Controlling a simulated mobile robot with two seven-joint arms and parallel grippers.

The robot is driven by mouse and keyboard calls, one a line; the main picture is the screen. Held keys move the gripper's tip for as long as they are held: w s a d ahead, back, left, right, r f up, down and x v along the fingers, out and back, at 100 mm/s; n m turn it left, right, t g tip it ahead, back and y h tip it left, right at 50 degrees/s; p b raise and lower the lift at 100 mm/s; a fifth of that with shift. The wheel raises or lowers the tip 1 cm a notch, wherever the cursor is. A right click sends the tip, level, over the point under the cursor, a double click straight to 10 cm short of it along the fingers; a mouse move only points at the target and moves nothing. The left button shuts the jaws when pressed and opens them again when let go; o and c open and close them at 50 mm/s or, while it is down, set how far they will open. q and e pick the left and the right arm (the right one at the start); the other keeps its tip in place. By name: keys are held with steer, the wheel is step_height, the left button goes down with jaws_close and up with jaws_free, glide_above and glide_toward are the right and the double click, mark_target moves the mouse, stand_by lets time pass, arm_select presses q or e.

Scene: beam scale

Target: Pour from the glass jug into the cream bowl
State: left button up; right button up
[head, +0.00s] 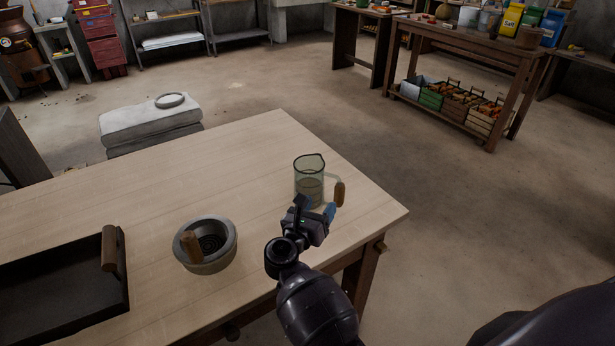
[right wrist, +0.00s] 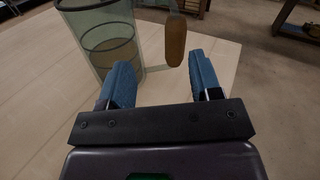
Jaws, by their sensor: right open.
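The glass jug (head: 309,170) stands upright near the table's right edge, with some brownish contents in its lower part. Its wooden handle (head: 340,193) points right. My right gripper (head: 317,208) is open and empty, just on the near side of the jug. In the right wrist view the blue fingers (right wrist: 160,75) are spread, with the handle (right wrist: 175,40) beyond the gap and the jug (right wrist: 105,45) beyond the left finger. A round greyish bowl (head: 226,254) with a wooden stick in it stands left of the gripper; no clearly cream-coloured bowl shows. My left gripper is out of view.
A dark tray (head: 60,300) with a wooden handle lies at the left of the pale wooden table (head: 180,190). The table between tray, bowl and jug is bare. A low pale block (head: 150,123) with a ring on it stands beyond the table. Workbenches line the back.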

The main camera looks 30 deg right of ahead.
steer(key=shift+s+d+f+m+g, duration=0.15)
steer(key=shift+s+m+g, duration=0.1)
steer(key=shift+m, duration=0.15)
steer(key=shift+s+d+r+m+g, duration=0.15)
steer(key=shift+m+g, duration=0.1)
steer(key=shift+m, duration=0.15)
steer(key=shift+s+a+m+h, duration=0.15)
steer(key=shift+s+m+h, duration=0.1)
steer(key=shift+m+h, duration=0.05)
steer(key=shift+r, duration=0.15)
steer(key=x, duration=1)
steer(key=shift+w+d+f+p, duration=0.1)
steer(key=shift+d+f+p, duration=0.25)
steer(key=shift+d, duration=0.05)
steer(key=shift+c, duration=0.3)
jaws_close()
